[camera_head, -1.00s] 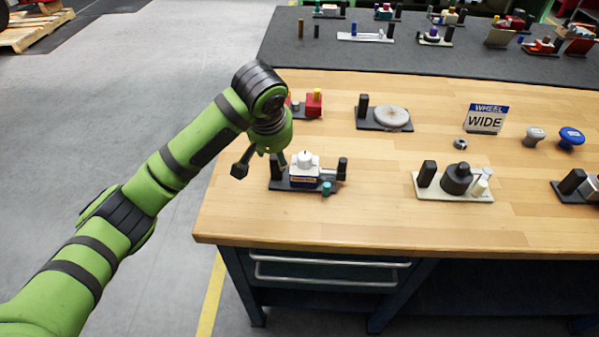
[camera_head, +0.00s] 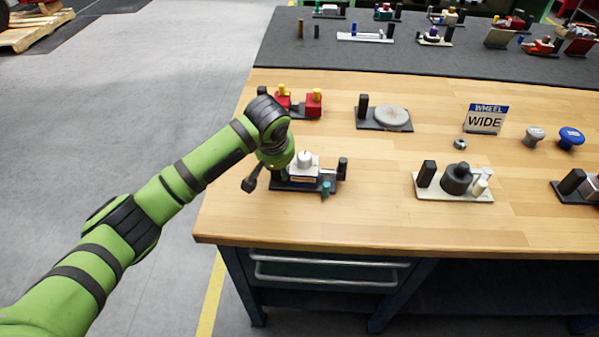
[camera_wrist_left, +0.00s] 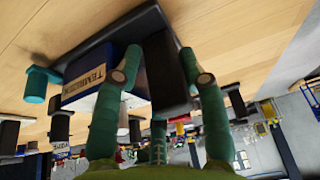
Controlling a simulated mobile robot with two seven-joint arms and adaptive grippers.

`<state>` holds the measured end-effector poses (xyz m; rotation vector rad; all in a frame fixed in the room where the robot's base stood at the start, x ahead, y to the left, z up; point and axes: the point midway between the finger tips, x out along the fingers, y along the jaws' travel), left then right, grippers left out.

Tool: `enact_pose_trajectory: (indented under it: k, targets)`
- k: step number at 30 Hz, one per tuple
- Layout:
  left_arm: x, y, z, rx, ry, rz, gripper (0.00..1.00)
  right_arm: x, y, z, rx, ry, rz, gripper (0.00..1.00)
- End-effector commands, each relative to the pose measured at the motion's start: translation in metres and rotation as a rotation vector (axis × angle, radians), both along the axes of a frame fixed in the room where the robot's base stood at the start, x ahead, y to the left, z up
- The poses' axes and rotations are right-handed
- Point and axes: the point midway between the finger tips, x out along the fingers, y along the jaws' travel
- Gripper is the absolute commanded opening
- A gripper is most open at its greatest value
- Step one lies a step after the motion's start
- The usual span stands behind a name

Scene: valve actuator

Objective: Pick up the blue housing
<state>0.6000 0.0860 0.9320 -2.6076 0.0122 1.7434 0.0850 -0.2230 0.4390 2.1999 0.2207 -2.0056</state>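The blue housing (camera_head: 303,173), with a white top and a label on its side, sits on a dark base plate (camera_head: 309,187) near the table's left edge. In the left wrist view, its blue side and label show at the left (camera_wrist_left: 92,78). My left gripper (camera_head: 269,181) is just left of the housing and low over the table. Its two green fingers (camera_wrist_left: 159,68) are spread apart. In the wrist view, a black post (camera_wrist_left: 166,72) of the base appears between the fingers, and one finger overlaps the housing. Contact cannot be told. My right gripper is not in view.
A teal peg (camera_head: 326,187) and a black post (camera_head: 342,168) stand right of the housing. Red parts (camera_head: 313,104) sit behind, and a grey disc on a plate (camera_head: 391,117) lies back right. A beige plate with parts (camera_head: 455,193) stands farther right. Bare wood lies in front.

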Motion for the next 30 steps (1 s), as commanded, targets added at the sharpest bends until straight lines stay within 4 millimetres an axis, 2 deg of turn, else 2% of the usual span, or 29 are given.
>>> enact_pose_trajectory:
  k: [1, 2, 13, 17, 24, 27, 30]
  targets:
    - [0.000, 0.000, 0.000, 0.000, 0.000, 0.000, 0.09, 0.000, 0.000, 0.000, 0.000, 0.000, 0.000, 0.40]
    - [0.000, 0.000, 0.000, 0.000, 0.000, 0.000, 0.00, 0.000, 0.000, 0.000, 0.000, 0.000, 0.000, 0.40]
    - [0.001, -0.001, 0.007, -0.003, -0.006, 0.000, 0.00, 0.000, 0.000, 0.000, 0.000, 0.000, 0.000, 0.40]
    - [0.002, -0.001, 0.026, -0.005, -0.008, 0.000, 0.00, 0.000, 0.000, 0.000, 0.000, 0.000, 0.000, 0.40]
    - [0.001, -0.002, 0.074, -0.005, -0.009, -0.002, 0.00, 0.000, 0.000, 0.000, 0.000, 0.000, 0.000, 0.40]
    - [0.001, -0.001, 0.087, -0.003, -0.007, -0.001, 0.00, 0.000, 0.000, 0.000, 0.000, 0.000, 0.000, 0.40]
    - [0.000, -0.001, 0.084, -0.002, -0.001, 0.004, 0.00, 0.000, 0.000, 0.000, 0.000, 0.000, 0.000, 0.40]
